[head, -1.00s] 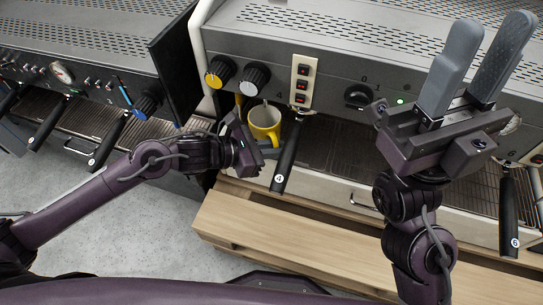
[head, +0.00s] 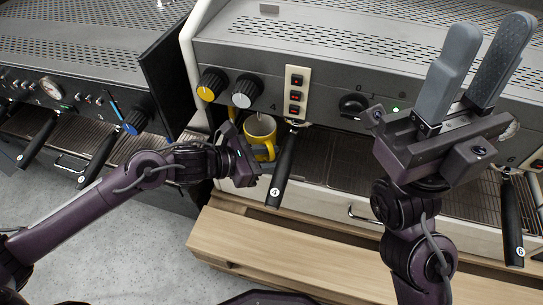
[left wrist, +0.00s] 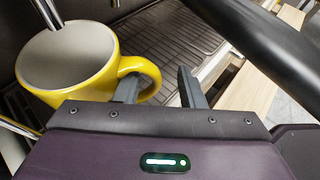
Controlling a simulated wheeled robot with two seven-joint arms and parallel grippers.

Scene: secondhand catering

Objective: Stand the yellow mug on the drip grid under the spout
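The yellow mug (head: 260,127) is upright at the left end of the espresso machine, beside portafilter 4, and fills the left of the left wrist view (left wrist: 62,72). Its handle points right. A metal spout tube (left wrist: 48,12) comes down over its mouth. The dark drip grid (left wrist: 180,42) lies behind and below; the mug's base is hidden, so I cannot tell what it rests on. My left gripper (left wrist: 158,84) is open, one finger within the handle loop and one outside, with a gap to the handle. My right gripper (head: 474,68) is open, empty, pointing up.
The black portafilter handle (head: 281,172) juts out just right of my left gripper. A wooden bench (head: 290,249) runs below the machine. A second espresso machine (head: 75,62) stands at the left, with a dark panel between. My right arm stands before the machine's right half.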

